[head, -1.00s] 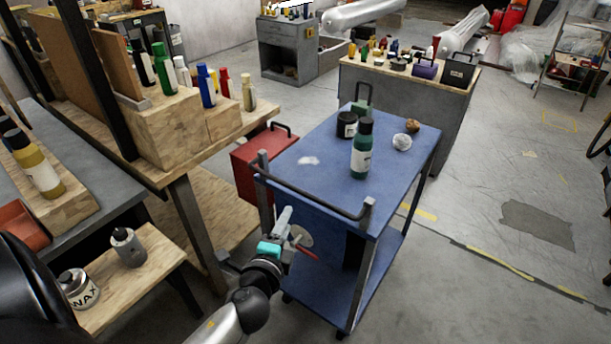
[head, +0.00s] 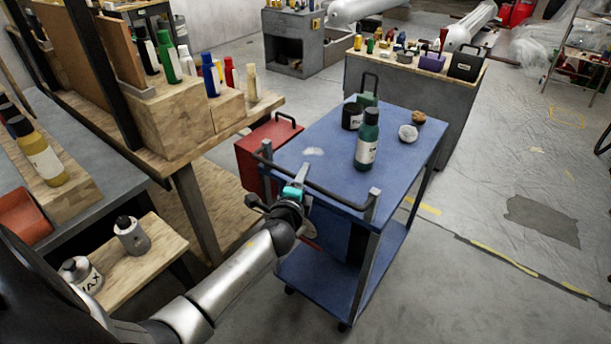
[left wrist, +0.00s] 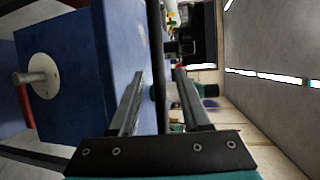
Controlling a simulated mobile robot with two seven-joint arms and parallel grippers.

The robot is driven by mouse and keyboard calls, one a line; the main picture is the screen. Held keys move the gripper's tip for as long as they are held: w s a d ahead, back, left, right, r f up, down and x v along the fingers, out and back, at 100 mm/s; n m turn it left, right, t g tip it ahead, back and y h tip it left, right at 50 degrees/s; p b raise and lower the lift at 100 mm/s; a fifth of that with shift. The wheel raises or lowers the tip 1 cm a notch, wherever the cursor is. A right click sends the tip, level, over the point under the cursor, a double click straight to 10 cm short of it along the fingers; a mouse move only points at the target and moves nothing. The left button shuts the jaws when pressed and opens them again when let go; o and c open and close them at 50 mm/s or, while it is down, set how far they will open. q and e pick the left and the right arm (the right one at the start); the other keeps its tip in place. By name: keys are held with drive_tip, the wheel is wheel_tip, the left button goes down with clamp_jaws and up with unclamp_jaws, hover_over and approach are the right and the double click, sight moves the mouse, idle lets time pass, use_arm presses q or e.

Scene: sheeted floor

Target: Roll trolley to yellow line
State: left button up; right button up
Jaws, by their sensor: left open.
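The blue trolley (head: 395,170) stands on the floor in the middle of the head view, with a dark push handle (head: 335,196) along its near end. My left gripper (head: 298,184) is at the left part of that handle. In the left wrist view its two fingers (left wrist: 160,100) are apart, and the dark handle bar (left wrist: 156,50) runs between them; I cannot tell whether they touch it. The yellow line (head: 505,258) lies on the floor to the right of the trolley, worn and broken. My right gripper is not in view.
A grey cabinet (head: 400,92) stands behind. The floor at right is open.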

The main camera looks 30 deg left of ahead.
use_arm(q)
drive_tip(key=shift+x, duration=1.15)
clamp_jaws()
idle(0.7)
